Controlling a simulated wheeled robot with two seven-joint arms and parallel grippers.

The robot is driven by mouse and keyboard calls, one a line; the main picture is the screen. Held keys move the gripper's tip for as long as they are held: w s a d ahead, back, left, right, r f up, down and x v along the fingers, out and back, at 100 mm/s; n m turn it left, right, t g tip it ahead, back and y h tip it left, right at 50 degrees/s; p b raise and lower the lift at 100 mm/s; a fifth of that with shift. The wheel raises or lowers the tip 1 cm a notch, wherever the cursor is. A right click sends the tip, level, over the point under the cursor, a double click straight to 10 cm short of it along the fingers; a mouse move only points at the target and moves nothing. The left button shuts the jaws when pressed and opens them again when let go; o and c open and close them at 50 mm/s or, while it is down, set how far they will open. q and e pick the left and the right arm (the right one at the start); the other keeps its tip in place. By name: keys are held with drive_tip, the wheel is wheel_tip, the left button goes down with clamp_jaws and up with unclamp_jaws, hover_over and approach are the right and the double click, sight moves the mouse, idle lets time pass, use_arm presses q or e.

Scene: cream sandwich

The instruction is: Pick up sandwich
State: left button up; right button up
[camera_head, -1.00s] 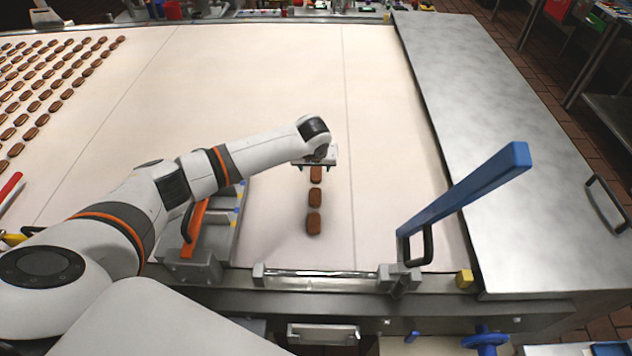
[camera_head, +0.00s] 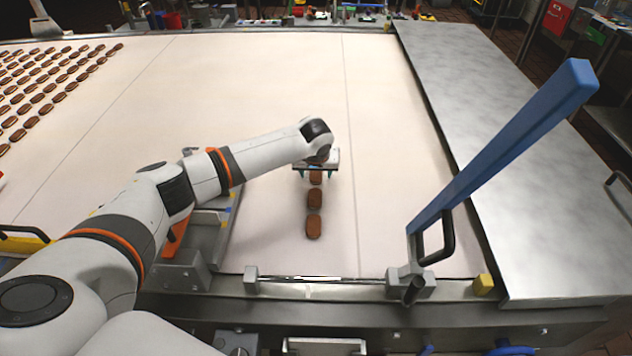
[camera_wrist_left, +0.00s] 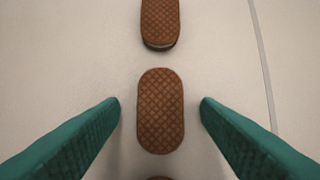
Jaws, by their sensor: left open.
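Three brown oval sandwiches show in a column on the pale belt in the head view: a near one (camera_head: 313,227), a middle one (camera_head: 314,198) and a far one (camera_head: 316,177) partly under my left gripper (camera_head: 316,173). In the left wrist view, the green fingers of the left gripper (camera_wrist_left: 160,103) are open, one on each side of a waffle-patterned sandwich (camera_wrist_left: 160,125), with a gap on both sides. Another sandwich (camera_wrist_left: 159,25) lies above it, and the edge of one more shows at the bottom. My right gripper is not in view.
The pale belt (camera_head: 270,75) is clear around the column. Rows of sandwiches (camera_head: 45,95) lie at the far left. A blue lever (camera_head: 500,150) rises at the right, beside a steel counter (camera_head: 480,100). A steel rail edges the belt in front.

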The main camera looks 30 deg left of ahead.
use_arm(q)
drive_tip(key=c, duration=1)
drive_tip(key=shift+c, duration=0.2)
